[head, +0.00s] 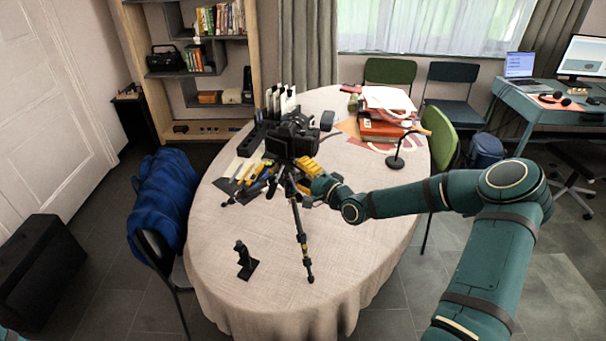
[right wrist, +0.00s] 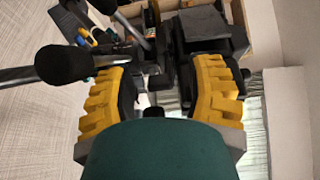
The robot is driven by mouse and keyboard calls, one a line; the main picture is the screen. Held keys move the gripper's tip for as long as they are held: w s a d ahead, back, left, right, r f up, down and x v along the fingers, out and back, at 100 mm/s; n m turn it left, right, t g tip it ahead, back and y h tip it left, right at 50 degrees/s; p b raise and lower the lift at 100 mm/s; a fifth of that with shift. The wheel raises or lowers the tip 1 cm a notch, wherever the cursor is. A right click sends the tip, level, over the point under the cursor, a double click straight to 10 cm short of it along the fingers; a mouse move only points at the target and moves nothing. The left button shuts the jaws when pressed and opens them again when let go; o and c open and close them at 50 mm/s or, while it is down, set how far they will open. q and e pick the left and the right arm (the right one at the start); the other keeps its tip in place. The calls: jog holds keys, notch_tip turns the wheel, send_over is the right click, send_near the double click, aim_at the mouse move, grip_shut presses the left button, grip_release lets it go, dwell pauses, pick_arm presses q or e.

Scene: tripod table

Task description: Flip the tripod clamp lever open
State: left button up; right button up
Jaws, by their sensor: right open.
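The tripod (head: 301,235) stands on the round table with its dark legs spread, and a black camera (head: 285,142) sits on top. The camera body also shows at the top of the right wrist view (right wrist: 212,38). My right gripper (head: 303,172) reaches in from the right, close to the tripod head just below the camera. In the right wrist view my right gripper (right wrist: 160,98) has its yellow ribbed fingers wide apart, with dark tripod-head parts beyond and between them. I cannot clearly pick out the clamp lever among these dark parts. My left gripper is out of view.
Tools (head: 245,178) lie left of the tripod on the table (head: 350,235). A small black stand (head: 244,262) is at the front left. Papers and boxes (head: 385,115) and a black ring stand (head: 397,155) are at the back right. The front right tabletop is clear.

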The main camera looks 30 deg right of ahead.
grip_shut()
jog(key=shift+d+y, duration=0.1)
jog(key=shift+y, duration=0.4)
jog(key=shift+w+d+r+n+g+y, duration=0.15)
jog(key=shift+d+n+g+y, duration=0.1)
jog(key=shift+n+y, duration=0.35)
jog(key=shift+w+d+r+n+g+y, duration=0.1)
jog(key=shift+d+n+g+y, duration=0.15)
jog(key=shift+n+y, duration=0.35)
jog(key=shift+f+n+g+y+p, duration=0.15)
jog(key=shift+n+g+y+p, duration=0.15)
jog(key=shift+g+y+p, duration=0.15)
